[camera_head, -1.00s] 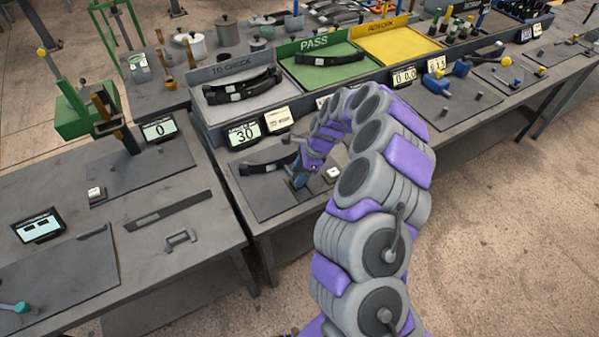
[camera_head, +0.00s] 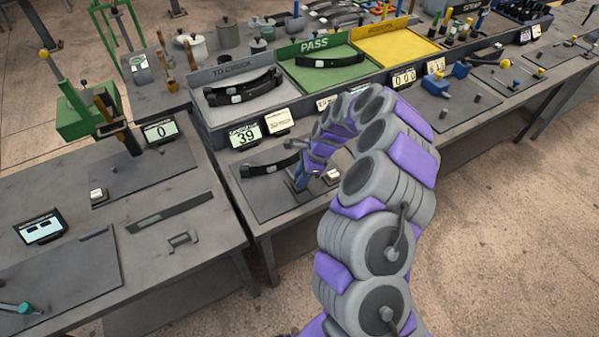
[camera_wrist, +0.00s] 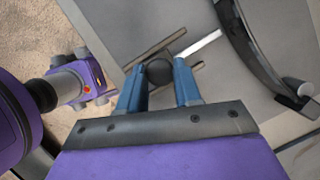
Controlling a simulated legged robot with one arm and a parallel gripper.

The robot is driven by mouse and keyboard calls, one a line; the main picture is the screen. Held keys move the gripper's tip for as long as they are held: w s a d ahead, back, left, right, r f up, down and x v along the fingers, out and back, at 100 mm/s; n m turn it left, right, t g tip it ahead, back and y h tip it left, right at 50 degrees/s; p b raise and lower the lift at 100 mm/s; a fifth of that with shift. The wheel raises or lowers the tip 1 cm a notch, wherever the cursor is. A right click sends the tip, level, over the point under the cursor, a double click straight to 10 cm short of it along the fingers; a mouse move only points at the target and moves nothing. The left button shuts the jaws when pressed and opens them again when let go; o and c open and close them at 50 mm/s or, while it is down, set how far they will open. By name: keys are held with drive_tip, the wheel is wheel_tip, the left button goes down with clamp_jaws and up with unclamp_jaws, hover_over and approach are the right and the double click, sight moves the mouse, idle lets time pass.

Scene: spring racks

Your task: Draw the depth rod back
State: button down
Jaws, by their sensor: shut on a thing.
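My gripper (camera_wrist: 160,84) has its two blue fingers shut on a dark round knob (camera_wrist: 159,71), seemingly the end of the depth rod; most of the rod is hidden. In the head view my gripper (camera_head: 301,178) is low over the grey gauge plate (camera_head: 255,201), partly covered by my arm. A black curved leaf spring (camera_head: 269,169) lies on that plate, left of the gripper. In the wrist view the spring (camera_wrist: 246,52) curves along the right. A display (camera_head: 245,134) behind the plate reads 39.
A grey TO CHECK tray (camera_head: 215,115) with leaf springs stands behind, beside the green PASS tray (camera_head: 300,75) and a yellow tray (camera_head: 395,48). A small white-topped block (camera_head: 333,174) is right of my gripper. The left bench has a display (camera_head: 160,131) reading 0.

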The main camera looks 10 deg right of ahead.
drive_tip(key=s+p, duration=0.2)
drive_tip(key=shift+s+d+r, duration=0.1)
drive_tip(key=shift+s+d, duration=0.2)
drive_tip(key=shift+d, duration=0.1)
drive_tip(key=shift+s, duration=0.1)
drive_tip(key=c, duration=0.8)
unclamp_jaws()
drive_tip(key=shift+s+d, duration=0.1)
drive_tip(key=shift+d, duration=0.05)
drive_tip(key=p+v, duration=0.2)
drive_tip(key=v, duration=1.5)
drive_tip(key=shift+d, duration=0.2)
